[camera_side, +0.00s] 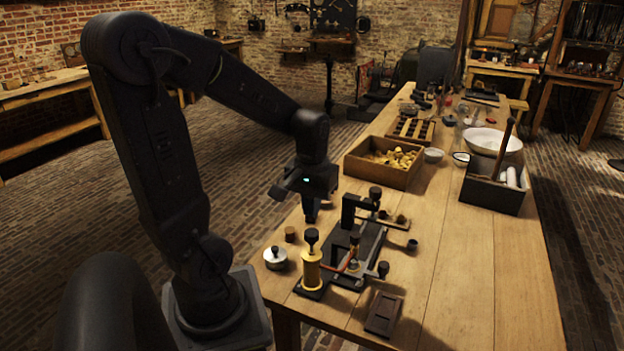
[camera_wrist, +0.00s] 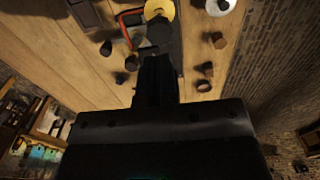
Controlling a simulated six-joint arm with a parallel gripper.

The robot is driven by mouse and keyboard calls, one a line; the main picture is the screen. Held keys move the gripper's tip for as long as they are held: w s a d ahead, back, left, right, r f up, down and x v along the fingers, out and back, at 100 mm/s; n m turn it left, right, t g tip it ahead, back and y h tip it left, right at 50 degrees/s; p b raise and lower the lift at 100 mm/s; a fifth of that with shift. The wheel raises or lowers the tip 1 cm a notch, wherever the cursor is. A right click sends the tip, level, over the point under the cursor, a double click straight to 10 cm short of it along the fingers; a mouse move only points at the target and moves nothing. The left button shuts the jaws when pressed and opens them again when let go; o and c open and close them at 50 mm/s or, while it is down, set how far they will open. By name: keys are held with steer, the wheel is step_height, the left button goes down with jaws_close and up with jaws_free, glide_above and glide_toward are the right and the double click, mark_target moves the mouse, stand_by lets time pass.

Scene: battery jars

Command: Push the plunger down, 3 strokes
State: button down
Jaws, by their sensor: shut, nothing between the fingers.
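The plunger is a black round knob (camera_side: 311,236) on a short stem above an upright brass cylinder (camera_side: 312,272), near the front left of the table. My gripper (camera_side: 311,216) is shut and empty. In the side view its tips point down and show just above the knob, with a small gap. In the wrist view the gripper (camera_wrist: 157,62) points toward the knob (camera_wrist: 159,31), with the brass cylinder (camera_wrist: 160,8) partly hidden behind the knob. I cannot tell the exact distance in depth.
A black clamp-like frame (camera_side: 350,215) stands right of the cylinder. A silver lidded pot (camera_side: 275,258) and a small brown cork (camera_side: 290,234) are at its left. A dark shallow tray (camera_side: 384,314) lies in front. A wooden box (camera_side: 384,172) stands behind.

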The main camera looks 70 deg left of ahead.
mark_target(312, 232)
step_height(312, 232, up, 7)
stand_by(0.3)
stand_by(0.5)
step_height(312, 232, up, 2)
steer(key=shift+r, duration=0.2)
step_height(312, 232, down, 14)
steer(key=shift+f, duration=0.1)
stand_by(0.6)
